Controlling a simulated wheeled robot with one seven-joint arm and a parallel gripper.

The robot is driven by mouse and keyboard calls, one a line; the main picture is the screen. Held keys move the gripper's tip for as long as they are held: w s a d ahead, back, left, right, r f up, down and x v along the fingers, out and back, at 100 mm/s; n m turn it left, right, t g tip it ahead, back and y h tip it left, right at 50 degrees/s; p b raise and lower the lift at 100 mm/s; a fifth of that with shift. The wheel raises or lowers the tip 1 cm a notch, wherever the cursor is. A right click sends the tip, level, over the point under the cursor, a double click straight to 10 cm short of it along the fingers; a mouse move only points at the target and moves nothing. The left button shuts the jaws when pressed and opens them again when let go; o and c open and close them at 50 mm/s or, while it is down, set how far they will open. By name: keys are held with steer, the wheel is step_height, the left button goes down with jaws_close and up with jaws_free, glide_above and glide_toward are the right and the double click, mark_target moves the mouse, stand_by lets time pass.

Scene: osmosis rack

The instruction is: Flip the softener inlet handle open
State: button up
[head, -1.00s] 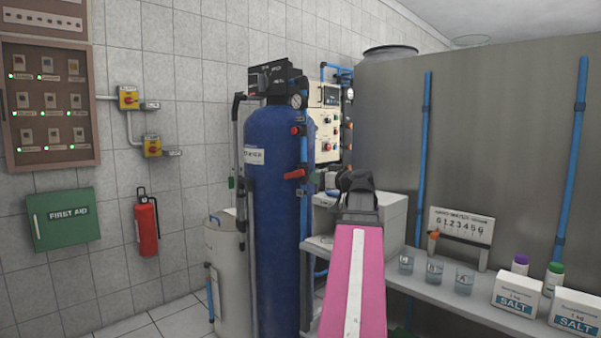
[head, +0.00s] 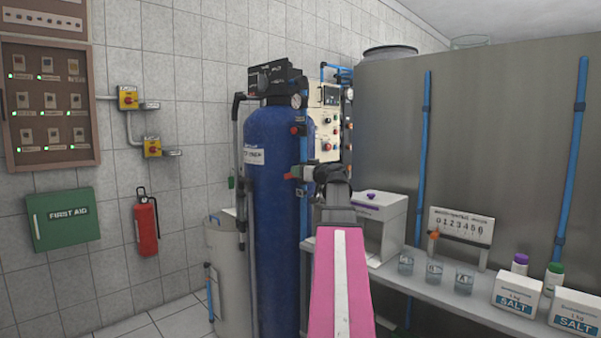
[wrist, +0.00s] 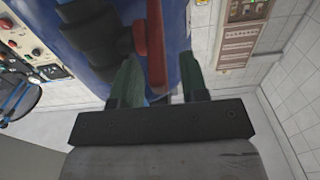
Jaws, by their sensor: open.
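The blue softener tank (head: 272,210) stands upright left of centre in the head view, with a blue pipe (head: 304,215) down its right side. A red lever handle (head: 288,177) on that pipe is mostly covered by my gripper (head: 300,172).
A smaller red knob (head: 295,130) sits higher on the pipe. A control panel (head: 328,122) is behind the tank. A bench (head: 400,278) at right carries a white box (head: 385,222), beakers (head: 434,273) and salt boxes (head: 516,293). The floor at left is clear.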

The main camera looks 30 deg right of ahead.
jaws_close()
steer(key=shift+w, duration=0.1)
steer(key=g, duration=0.1)
steer(key=r+g+h, duration=0.1)
steer(key=w+g, duration=0.1)
steer(key=g, duration=0.1)
steer(key=shift+w+a+r, duration=0.1)
steer(key=shift+a+r, duration=0.05)
steer(key=shift+r, duration=0.1)
steer(key=shift+w+a+r+g+h, duration=0.1)
steer(key=shift+w+g+h, duration=0.15)
steer(key=shift+g, duration=0.35)
steer(key=shift+w+r+g+h, duration=0.1)
steer(key=shift+g+h, duration=0.15)
steer(key=shift+g, duration=0.35)
steer(key=shift+w+a+g+h, duration=0.2)
steer(key=shift+g+h, duration=0.1)
steer(key=shift+g, duration=0.6)
